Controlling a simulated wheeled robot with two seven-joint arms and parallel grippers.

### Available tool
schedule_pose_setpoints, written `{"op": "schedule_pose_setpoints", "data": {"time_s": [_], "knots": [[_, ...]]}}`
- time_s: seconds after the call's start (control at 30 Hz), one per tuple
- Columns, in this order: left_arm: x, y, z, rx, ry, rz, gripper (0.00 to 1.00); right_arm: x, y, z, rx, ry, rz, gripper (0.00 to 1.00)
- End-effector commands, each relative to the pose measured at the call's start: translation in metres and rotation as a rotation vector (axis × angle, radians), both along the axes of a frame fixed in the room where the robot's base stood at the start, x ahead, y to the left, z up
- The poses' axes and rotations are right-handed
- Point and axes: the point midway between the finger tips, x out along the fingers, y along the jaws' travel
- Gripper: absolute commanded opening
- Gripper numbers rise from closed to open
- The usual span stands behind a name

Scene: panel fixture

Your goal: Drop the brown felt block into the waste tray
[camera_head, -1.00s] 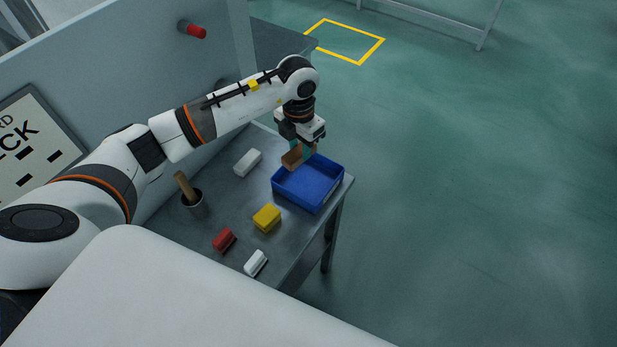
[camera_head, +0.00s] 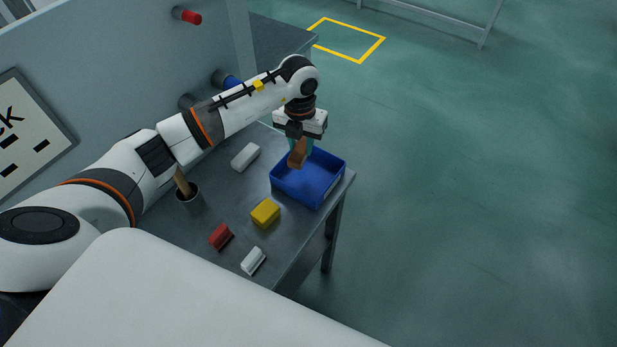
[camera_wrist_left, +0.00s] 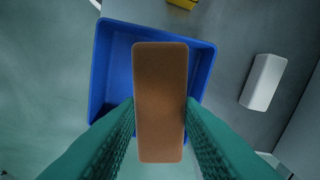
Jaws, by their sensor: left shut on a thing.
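The brown felt block (camera_head: 298,153) is held by my left gripper (camera_head: 302,146), above the back part of the blue waste tray (camera_head: 321,193). In the left wrist view the brown block (camera_wrist_left: 161,100) sits between the two green fingers of the left gripper (camera_wrist_left: 160,125), which are shut on it. The blue tray (camera_wrist_left: 111,72) shows behind and below the block there, partly hidden by it. The inside of the tray looks empty where it can be seen. My right gripper is not in view.
On the grey table (camera_head: 223,208) are a yellow block (camera_head: 265,213), a red block (camera_head: 221,236), a small white block (camera_head: 253,260), a larger white block (camera_head: 245,157) and a cup (camera_head: 190,203) with a wooden handle. A panel (camera_head: 120,80) stands along the left.

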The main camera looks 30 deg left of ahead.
Motion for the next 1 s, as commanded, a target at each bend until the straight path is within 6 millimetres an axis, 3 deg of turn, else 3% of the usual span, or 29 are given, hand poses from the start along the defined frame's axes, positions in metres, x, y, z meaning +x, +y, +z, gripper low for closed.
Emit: {"op": "schedule_pose_setpoints", "data": {"time_s": [0.23, 0.27, 0.4, 0.77, 1.0], "knots": [[0.0, 0.0, -0.001, 0.0, 0.0, -0.001, 0.1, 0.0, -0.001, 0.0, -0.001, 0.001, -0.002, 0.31], [0.0, 0.0, -0.001, 0.0, 0.0, 0.0, 0.35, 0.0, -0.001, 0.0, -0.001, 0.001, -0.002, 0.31], [0.0, 0.0, -0.001, 0.0, 0.0, -0.001, 0.57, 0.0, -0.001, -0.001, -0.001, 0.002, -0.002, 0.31], [0.0, 0.001, 0.004, 0.001, -0.001, 0.0, 0.57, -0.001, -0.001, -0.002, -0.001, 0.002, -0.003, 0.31], [0.002, 0.0, 0.044, 0.001, -0.006, -0.001, 0.57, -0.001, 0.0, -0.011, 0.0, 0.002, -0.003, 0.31]]}}
